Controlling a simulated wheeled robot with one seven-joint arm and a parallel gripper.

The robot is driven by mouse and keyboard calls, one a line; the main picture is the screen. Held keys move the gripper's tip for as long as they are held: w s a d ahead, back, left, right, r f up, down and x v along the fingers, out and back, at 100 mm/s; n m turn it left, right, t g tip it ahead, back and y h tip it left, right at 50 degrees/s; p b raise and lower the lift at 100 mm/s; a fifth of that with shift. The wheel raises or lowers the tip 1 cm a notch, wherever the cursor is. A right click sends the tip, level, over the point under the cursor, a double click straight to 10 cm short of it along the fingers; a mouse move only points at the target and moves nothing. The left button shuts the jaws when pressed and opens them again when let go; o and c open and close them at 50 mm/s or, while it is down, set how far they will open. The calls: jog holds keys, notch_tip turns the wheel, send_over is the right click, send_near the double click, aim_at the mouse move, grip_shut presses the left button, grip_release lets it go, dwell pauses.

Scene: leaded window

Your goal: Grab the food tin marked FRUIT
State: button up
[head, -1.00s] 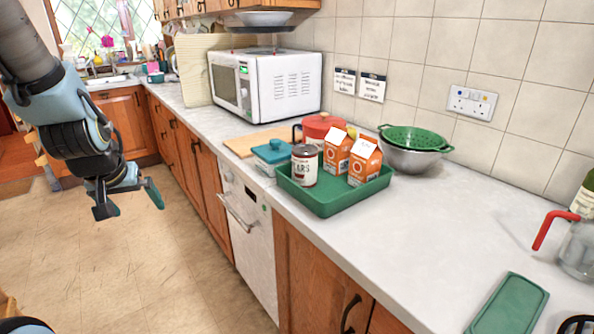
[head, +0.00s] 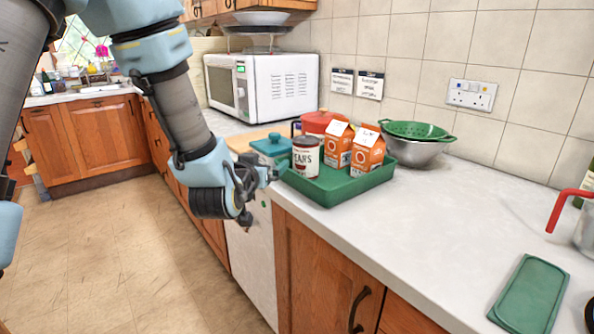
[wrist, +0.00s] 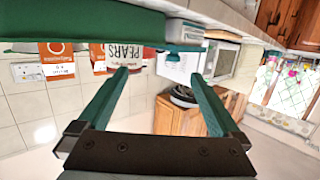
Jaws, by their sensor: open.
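A food tin with a white label (head: 306,158) stands upright at the left end of the green tray (head: 345,196). Its label reads PEARS in the wrist view (wrist: 124,47); I see no label reading FRUIT. My gripper (head: 259,192) is just left of the tray and the tin, by the counter's front edge. In the wrist view my gripper (wrist: 160,75) is open with nothing between its fingers. The tin lies beyond the fingertips, toward the left finger, apart from it. That view is upside down.
Two orange cartons (head: 367,155) stand in the tray beside the tin. A teal-lidded box (head: 272,148) and a red pot (head: 318,122) are close behind. A green colander in a bowl (head: 418,150) stands right.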

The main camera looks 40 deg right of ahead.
aim_at(302, 147)
jog(key=d+h, duration=0.1)
jog(key=d, duration=0.1)
jog(key=s+d, duration=0.1)
jog(key=d, duration=0.2)
jog(key=s+d+m+h+p, duration=0.1)
jog(key=d, duration=0.1)
jog(key=shift+s+d+r+h, duration=0.15)
jog(key=shift+d+r+h, duration=0.15)
jog(key=shift+r, duration=0.1)
jog(key=shift+p+x, duration=1.5)
jog(key=shift+x, duration=1.5)
jog(key=c, duration=1.5)
grip_shut()
jog(key=shift+r, duration=0.1)
